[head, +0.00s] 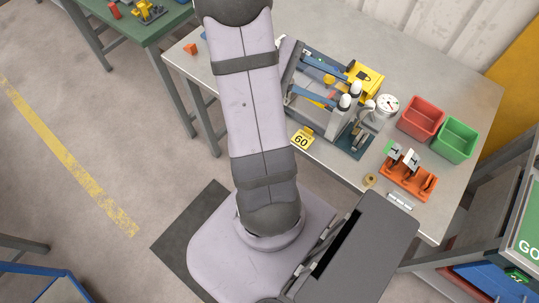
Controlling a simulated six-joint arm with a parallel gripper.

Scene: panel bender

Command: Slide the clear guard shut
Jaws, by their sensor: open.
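The panel bender (352,140) stands on the grey workbench, right of my arm in the head view. It has blue rails, a yellow block (366,77), white-topped knobs (345,101) and a round dial gauge (388,104). I cannot clearly make out the clear guard or how far it is shut; my arm hides what lies behind it at the bender's left. My arm rises from its base to the top edge of the view. My gripper is not visible.
A red bin (421,117) and a green bin (455,140) stand right of the bender. An orange rack (408,180) and a brass ring (370,181) lie near the front edge. A yellow "60" sign (301,139) is at the bench edge. The bench's back right is clear.

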